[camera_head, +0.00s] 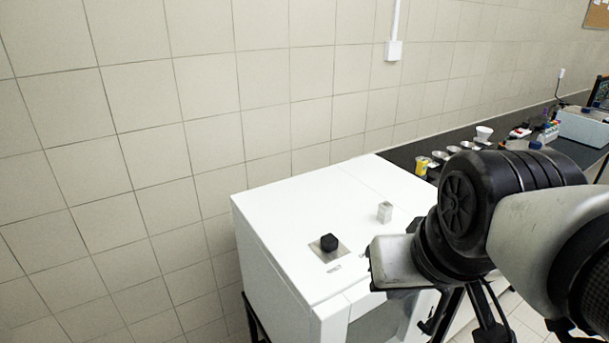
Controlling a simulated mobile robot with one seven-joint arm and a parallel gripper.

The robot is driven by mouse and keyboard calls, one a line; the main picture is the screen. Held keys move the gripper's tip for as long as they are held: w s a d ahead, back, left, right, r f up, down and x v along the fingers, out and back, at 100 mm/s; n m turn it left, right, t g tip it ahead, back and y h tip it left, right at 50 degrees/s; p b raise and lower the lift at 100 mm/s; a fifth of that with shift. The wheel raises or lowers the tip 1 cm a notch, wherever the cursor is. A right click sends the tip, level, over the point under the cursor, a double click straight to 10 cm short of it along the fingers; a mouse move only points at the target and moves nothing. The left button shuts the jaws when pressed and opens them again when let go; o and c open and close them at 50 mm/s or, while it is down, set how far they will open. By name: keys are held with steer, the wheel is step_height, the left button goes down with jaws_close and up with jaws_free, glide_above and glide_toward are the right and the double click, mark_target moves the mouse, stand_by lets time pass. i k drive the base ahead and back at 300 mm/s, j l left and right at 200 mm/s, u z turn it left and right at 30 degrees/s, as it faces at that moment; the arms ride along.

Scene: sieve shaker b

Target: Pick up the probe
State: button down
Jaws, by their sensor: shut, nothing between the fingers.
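I cannot pick out the probe for sure. A small black knob-like piece (329,242) sits on a grey square plate on top of a white box-shaped machine (290,225). A small pale upright block (385,212) stands on the same top, further back and right. My arm covers the right side of the view. Dark slender parts under my wrist, at the bottom edge, look like my gripper (462,318). It is right of the black piece and apart from it. Its fingertips are partly hidden and cut off, and I see nothing held there.
A dark counter (402,155) runs along the tiled wall behind. It carries several small bowls, a yellow container (421,166), a white cup (484,133) and a pale box (583,127). The machine top is mostly clear. A wall socket (393,50) hangs above.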

mark_target(421, 165)
steer(key=z, duration=0.65)
steer(key=i+l+u, duration=0.1)
steer(key=l+u, duration=0.15)
steer(key=l, duration=0.6)
steer(key=l+u, duration=0.25)
steer(key=l, duration=0.6)
steer(key=i+l+u, duration=0.1)
steer(key=l, duration=0.25)
steer(key=i+l+u, duration=0.15)
steer(key=l, duration=0.25)
steer(key=i+l+u, duration=0.1)
steer(key=l, duration=0.3)
steer(key=i+l+u, duration=0.15)
steer(key=l, duration=0.2)
steer(key=i+l+u, duration=0.1)
steer(key=l, duration=0.25)
steer(key=i+l+u, duration=0.15)
steer(key=l, duration=0.25)
steer(key=i+l+u, duration=0.2)
steer(key=i, duration=0.15)
steer(key=i+l+u, duration=0.2)
steer(key=i, duration=0.15)
